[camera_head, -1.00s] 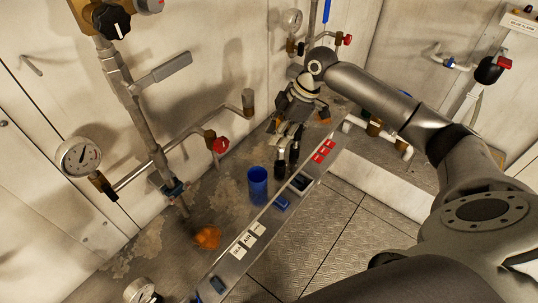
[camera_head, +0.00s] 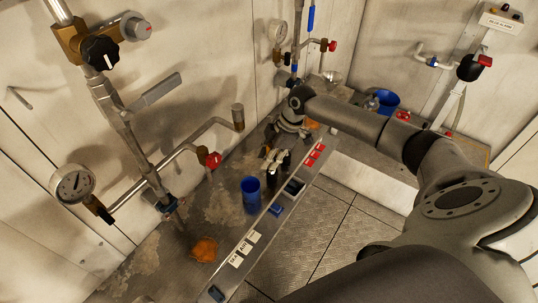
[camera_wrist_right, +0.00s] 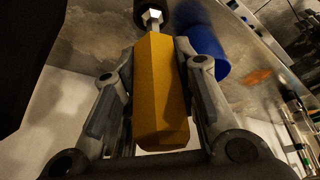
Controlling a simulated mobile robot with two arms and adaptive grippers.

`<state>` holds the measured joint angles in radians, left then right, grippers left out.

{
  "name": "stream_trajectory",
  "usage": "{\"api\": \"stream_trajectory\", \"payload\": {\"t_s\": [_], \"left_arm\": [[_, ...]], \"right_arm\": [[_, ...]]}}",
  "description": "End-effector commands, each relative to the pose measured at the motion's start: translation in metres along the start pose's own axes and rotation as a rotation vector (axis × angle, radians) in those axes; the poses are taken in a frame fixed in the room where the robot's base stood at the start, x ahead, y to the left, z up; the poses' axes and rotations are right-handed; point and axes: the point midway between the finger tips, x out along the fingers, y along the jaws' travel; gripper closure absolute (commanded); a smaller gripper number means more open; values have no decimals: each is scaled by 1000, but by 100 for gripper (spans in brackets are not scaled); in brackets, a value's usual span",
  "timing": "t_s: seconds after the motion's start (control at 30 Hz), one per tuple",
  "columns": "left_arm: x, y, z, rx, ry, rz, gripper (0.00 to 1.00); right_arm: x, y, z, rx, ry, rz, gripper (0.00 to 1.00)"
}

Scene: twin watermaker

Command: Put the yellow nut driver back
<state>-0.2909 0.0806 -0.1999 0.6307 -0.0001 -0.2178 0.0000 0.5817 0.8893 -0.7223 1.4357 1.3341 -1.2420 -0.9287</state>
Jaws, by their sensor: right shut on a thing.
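My right gripper (camera_head: 277,170) is shut on the yellow nut driver, just beyond the blue cup in the head view. In the right wrist view the nut driver's yellow hexagonal handle (camera_wrist_right: 160,95) lies between the two fingers of the gripper (camera_wrist_right: 160,100). Its metal shaft points away from the gripper, with a dark part at the top edge. The blue cup (camera_head: 251,197) stands upright on the worn bench; it also shows in the right wrist view (camera_wrist_right: 206,52), to the right of the shaft. The cup's inside is not clear. My left gripper is out of view.
A metal rail (camera_head: 225,272) with labels and red and blue parts runs along the bench's front edge. Pipes with a red valve handle (camera_head: 214,160) and a gauge (camera_head: 72,186) stand at left. A blue bucket (camera_head: 385,102) is farther back. An orange patch (camera_head: 204,250) marks the bench.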

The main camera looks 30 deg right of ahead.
Motion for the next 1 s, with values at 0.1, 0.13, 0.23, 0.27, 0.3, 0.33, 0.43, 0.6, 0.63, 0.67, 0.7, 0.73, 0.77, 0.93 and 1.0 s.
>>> {"api": "stream_trajectory", "payload": {"t_s": [0.1,0.13,0.23,0.27,0.3,0.33,0.43,0.6,0.63,0.67,0.7,0.73,0.77,0.93,1.0], "left_arm": [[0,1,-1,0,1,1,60],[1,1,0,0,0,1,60],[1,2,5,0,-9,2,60],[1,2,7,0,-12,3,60],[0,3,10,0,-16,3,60],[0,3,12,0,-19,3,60],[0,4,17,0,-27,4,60],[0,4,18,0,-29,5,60],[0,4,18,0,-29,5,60],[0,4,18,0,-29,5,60],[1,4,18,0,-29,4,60],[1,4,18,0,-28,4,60],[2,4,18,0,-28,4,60],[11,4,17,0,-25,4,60],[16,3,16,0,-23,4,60]], "right_arm": [[-1,1,0,-1,1,2,100],[-1,1,0,-1,1,2,100],[0,1,0,-1,0,2,69],[0,1,0,-1,0,2,65],[0,1,0,-1,0,2,60],[0,1,0,-1,0,2,56],[0,1,0,-1,0,2,51],[-1,1,0,0,0,2,51],[-1,1,0,-1,0,2,51],[-1,1,0,0,0,2,51],[-2,1,0,-1,0,2,51],[-4,1,0,-1,0,3,51],[-6,1,0,-1,0,3,51],[-31,2,1,-2,-1,7,51],[-46,2,1,-3,-1,8,51]]}}
